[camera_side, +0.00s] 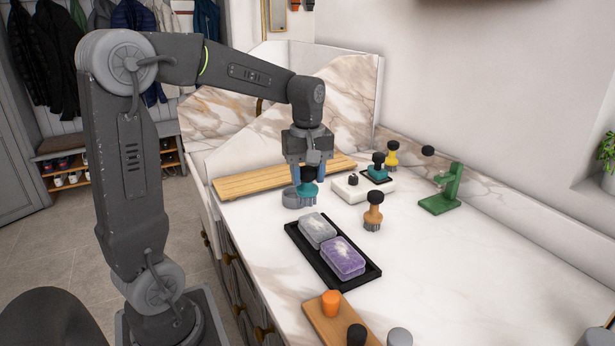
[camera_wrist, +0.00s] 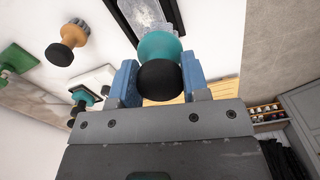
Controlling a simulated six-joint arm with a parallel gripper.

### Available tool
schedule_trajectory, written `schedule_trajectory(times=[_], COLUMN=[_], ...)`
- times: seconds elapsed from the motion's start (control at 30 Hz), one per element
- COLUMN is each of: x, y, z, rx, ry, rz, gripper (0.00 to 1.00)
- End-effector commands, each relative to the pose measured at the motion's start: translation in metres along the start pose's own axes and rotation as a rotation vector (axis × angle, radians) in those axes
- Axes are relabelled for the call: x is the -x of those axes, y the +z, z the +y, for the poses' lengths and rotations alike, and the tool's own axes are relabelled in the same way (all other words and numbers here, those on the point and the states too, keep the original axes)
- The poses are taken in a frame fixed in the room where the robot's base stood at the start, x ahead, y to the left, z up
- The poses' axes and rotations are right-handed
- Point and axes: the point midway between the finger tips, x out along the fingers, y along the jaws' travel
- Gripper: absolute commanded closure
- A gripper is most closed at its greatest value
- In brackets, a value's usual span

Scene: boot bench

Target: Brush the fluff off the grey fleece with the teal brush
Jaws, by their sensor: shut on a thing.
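My gripper (camera_side: 308,163) is shut on the black knob of the teal brush (camera_side: 308,189), which hangs upright with bristles down near the slatted board. In the wrist view the teal brush (camera_wrist: 160,46) sits between the two blue fingers of my gripper (camera_wrist: 158,82). The grey fleece (camera_side: 311,236) is a pad in the far half of a black tray, with white fluff on its top. It also shows beyond the brush in the wrist view (camera_wrist: 148,14), partly hidden. The brush is apart from the fleece. Whether the bristles touch the counter is unclear.
A purple pad (camera_side: 343,260) with pale fluff shares the black tray (camera_side: 322,271). A grey round holder (camera_side: 290,198) is beside the held brush. An orange-brown brush (camera_side: 373,213), another teal tool (camera_side: 377,172) and a green stand (camera_side: 441,196) are rightward. A slatted wooden board (camera_side: 265,181) lies behind.

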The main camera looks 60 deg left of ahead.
Motion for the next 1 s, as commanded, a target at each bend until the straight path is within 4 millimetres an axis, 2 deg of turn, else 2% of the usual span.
schedule_trajectory(times=[0.67, 0.73, 0.77, 1.0], x=[-0.061, -0.076, -0.069, -0.073], y=[0.0, 0.0, -0.001, -0.005], z=[0.0, 0.0, 0.004, 0.026], rx=[0.0, 0.0, -0.001, -0.002], ry=[-0.002, -0.004, 0.003, 0.001], rz=[-0.001, -0.003, 0.002, 0.0], gripper=[0.81, 0.81, 0.86, 0.85])
